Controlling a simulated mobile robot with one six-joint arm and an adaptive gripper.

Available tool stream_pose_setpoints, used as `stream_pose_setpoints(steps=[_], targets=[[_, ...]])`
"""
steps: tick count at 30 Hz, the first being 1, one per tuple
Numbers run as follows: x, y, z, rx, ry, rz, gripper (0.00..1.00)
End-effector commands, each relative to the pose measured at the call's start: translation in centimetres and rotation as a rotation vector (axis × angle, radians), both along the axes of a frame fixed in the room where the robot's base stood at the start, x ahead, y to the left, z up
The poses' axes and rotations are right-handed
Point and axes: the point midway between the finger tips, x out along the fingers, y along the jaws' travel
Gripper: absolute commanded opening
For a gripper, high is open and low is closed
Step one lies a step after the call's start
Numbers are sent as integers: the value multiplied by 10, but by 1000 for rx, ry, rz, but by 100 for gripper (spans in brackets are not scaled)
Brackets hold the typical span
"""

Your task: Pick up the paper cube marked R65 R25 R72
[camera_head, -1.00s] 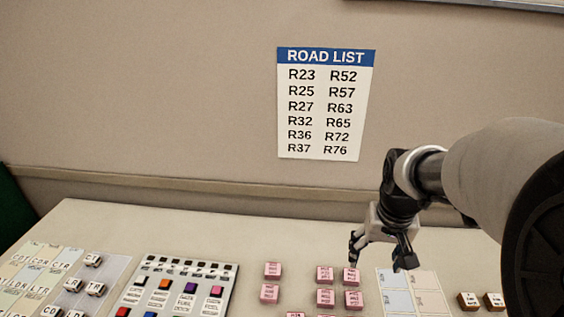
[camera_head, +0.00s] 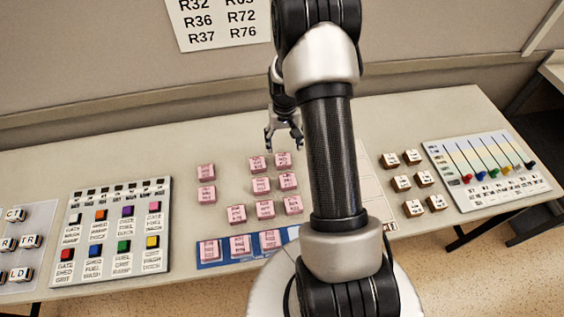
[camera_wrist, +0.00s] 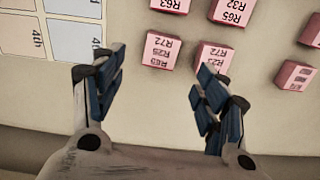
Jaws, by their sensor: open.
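In the wrist view, the pink paper cube marked R65 R25 R72 (camera_wrist: 161,50) shows its lettering upside down. It lies just beyond the gap between the fingertips of my gripper (camera_wrist: 158,75), which is open and empty. In the head view, this cube (camera_head: 282,160) is the right one of the pair in the back row, and my gripper (camera_head: 283,140) is above and behind it. A neighbouring pink cube (camera_wrist: 215,58) sits close beside it; my right-hand finger in the wrist view partly covers its lettering.
More pink cubes (camera_head: 265,209) stand in front. A blue strip (camera_head: 216,254) holds several others. A button board (camera_head: 113,225) is at left; brown-sided cubes (camera_head: 401,183) and a slider board (camera_head: 485,173) are at right. My arm hides part of the table (camera_head: 340,128).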

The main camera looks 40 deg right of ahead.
Motion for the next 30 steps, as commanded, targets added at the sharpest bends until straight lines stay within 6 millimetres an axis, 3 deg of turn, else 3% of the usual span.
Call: stream_pose_setpoints(steps=[3, 14, 22, 30], targets=[[0, 0, -25, 1, 2, 0, 67], [1, 0, -50, 0, 0, 1, 67], [5, 0, -90, 1, 2, 1, 67], [5, 0, -93, -1, -2, 1, 67]])
